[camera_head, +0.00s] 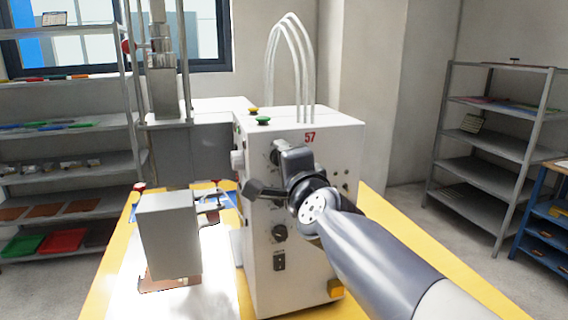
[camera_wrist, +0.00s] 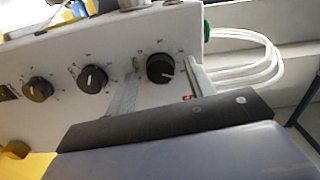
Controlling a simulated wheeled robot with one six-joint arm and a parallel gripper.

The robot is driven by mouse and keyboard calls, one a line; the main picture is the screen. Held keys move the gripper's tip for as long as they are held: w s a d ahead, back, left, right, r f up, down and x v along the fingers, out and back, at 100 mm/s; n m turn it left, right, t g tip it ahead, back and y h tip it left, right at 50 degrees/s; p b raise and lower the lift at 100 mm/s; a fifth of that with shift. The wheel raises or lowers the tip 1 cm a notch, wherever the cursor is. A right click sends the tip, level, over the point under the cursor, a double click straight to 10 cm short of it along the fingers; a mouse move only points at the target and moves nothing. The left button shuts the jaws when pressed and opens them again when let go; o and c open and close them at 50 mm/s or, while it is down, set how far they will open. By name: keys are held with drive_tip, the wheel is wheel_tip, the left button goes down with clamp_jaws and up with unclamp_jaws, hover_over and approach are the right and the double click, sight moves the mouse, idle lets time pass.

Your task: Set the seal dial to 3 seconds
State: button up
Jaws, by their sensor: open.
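The white sealing machine (camera_head: 302,132) marked 57 stands on the yellow-edged table. In the wrist view, its panel carries three black dials with white pointer marks: a left dial (camera_wrist: 38,89), a middle dial (camera_wrist: 92,78) and a right dial (camera_wrist: 160,68). Their labels are too small to read, so I cannot tell which is the seal dial or its setting. My gripper (camera_wrist: 163,72) is open, its two fingers on either side of the right dial. I cannot tell whether they touch it. In the head view my wrist covers part of the panel; a lower dial (camera_head: 280,232) shows clear.
A grey box-shaped part (camera_head: 168,235) stands left of the panel over the table. A green button (camera_head: 263,121) and looped white tubes (camera_head: 290,60) are on top of the machine. Shelves stand at left (camera_head: 70,165) and right (camera_head: 490,150). Floor between machine and right shelf is clear.

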drive_tip(key=p+v, duration=0.3)
drive_tip(key=v, duration=0.7)
drive_tip(key=shift+s+p, duration=0.4)
drive_tip(key=shift+d, duration=0.1)
drive_tip(key=b+x, duration=0.3)
drive_tip(key=x, duration=0.8)
drive_tip(key=shift+b, duration=0.4)
drive_tip(key=shift+s+d, duration=0.1)
drive_tip(key=shift+s, duration=0.1)
